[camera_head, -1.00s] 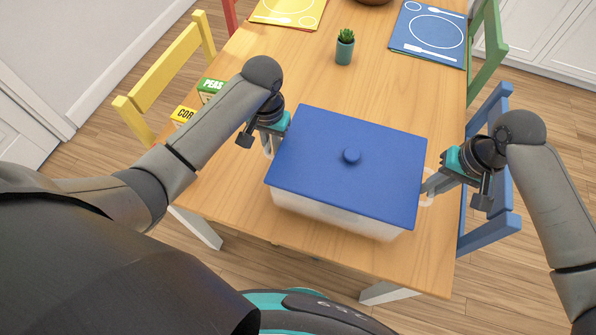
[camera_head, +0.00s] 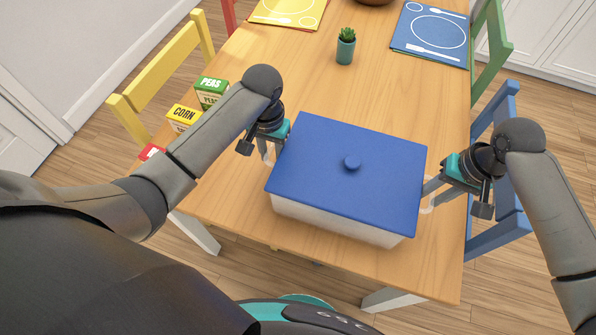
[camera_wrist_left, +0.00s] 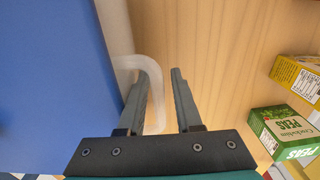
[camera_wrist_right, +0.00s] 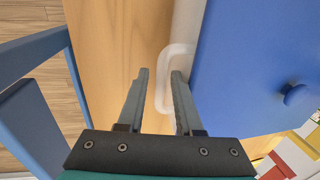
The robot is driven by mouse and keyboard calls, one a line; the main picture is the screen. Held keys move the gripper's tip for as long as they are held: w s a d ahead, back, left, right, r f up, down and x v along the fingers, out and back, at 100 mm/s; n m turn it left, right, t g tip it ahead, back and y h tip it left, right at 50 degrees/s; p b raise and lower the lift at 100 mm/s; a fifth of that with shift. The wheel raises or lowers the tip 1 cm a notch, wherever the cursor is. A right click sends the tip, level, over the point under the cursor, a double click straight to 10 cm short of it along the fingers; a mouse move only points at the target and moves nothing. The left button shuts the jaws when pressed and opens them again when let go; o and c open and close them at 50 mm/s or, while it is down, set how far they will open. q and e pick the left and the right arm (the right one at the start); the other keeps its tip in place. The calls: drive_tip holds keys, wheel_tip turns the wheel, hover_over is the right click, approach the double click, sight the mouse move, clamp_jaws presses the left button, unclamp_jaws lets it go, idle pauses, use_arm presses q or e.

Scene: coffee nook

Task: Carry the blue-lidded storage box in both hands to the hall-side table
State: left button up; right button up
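The storage box (camera_head: 335,221) has a whitish body and a blue lid (camera_head: 330,140) with a round knob. It is level over the near part of the wooden table (camera_head: 240,215); I cannot tell whether its bottom touches the wood. My left gripper (camera_wrist_left: 160,76) stands at its left side, fingers apart, with the pale loop handle (camera_wrist_left: 157,90) between them. My right gripper (camera_wrist_right: 160,72) stands likewise at the right handle (camera_wrist_right: 166,85). In both wrist views a gap shows between the handle and the outer finger. The box's underside is hidden.
Corn (camera_head: 184,117) and peas (camera_head: 211,90) boxes stand at the table's left edge. A potted cactus (camera_head: 346,50), a yellow mat (camera_head: 290,12) and a blue mat (camera_head: 430,35) lie farther back. Yellow (camera_head: 160,75), blue (camera_head: 500,215) and green (camera_head: 490,45) chairs flank the table.

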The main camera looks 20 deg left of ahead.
use_arm(q)
drive_tip(key=shift+o, duration=0.3)
drive_tip(key=shift+d, duration=0.1)
use_arm(e)
drive_tip(key=shift+o, duration=0.3)
drive_tip(key=shift+a, duration=0.1)
use_arm(q)
drive_tip(key=shift+r, duration=0.1)
drive_tip(key=shift+r, duration=0.3)
wheel_tip(320, 180, up, 7)
drive_tip(key=shift+r, duration=0.1)
use_arm(e)
wheel_tip(320, 180, up, 12)
drive_tip(key=d, duration=0.2)
drive_tip(key=shift+d, duration=0.2)
drive_tip(key=shift+f, duration=0.15)
